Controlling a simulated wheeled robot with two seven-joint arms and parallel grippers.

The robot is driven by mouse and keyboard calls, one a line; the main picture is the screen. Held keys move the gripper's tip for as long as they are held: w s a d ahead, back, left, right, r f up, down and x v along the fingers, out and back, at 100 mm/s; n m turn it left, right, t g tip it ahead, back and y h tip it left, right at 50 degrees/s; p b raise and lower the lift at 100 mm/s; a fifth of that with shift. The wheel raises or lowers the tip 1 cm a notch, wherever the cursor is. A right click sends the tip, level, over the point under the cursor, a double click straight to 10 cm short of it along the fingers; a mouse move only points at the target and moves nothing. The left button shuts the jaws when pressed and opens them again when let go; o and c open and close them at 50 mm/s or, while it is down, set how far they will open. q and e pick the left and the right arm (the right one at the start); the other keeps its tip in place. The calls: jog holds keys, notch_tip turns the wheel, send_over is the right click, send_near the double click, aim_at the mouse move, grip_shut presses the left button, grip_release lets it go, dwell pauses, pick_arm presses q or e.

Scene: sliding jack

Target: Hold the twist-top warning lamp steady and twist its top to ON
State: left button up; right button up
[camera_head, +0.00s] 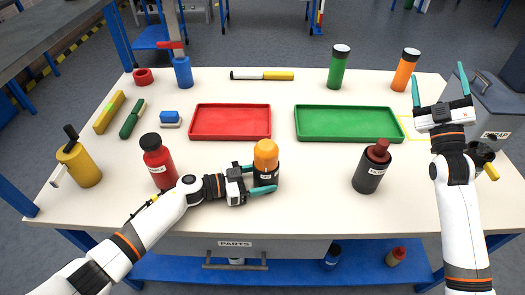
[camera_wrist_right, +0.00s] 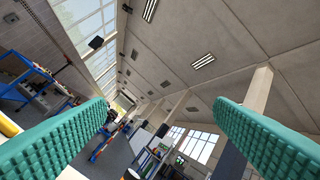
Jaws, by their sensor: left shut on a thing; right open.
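The warning lamp (camera_head: 265,155) has an orange top and a black base, and stands upright on the white table in the head view. My left gripper (camera_head: 262,180) is shut on the black base from the left, with its teal fingers around it. The ON and OFF marks are too small to read. My right gripper (camera_head: 442,92) is open and empty, raised over the table's right side with its fingers pointing up and away.
A red bottle (camera_head: 159,162) stands left of the lamp and a black bottle with a red cap (camera_head: 371,170) stands to its right. A red tray (camera_head: 230,122) and a green tray (camera_head: 348,123) lie behind. The table between lamp and black bottle is clear.

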jog(key=s+a+f+m+g+y, duration=0.1)
jog(key=a+f+g+y, duration=0.3)
jog(key=a+f, duration=0.65)
jog(key=g+y, duration=0.6)
send_near(262, 152)
notch_tip(262, 152, down, 4)
jog(key=w+d+r, duration=0.1)
jog(key=w+d, duration=0.1)
jog(key=shift+y, duration=0.3)
jog(key=x, duration=0.7)
jog(key=f+x, duration=0.1)
jog(key=x, duration=0.3)
jog(key=shift+a, duration=0.25)
jog(key=shift+w+a, duration=0.3)
jog(key=c, duration=1)
jog(key=shift+r, duration=0.1)
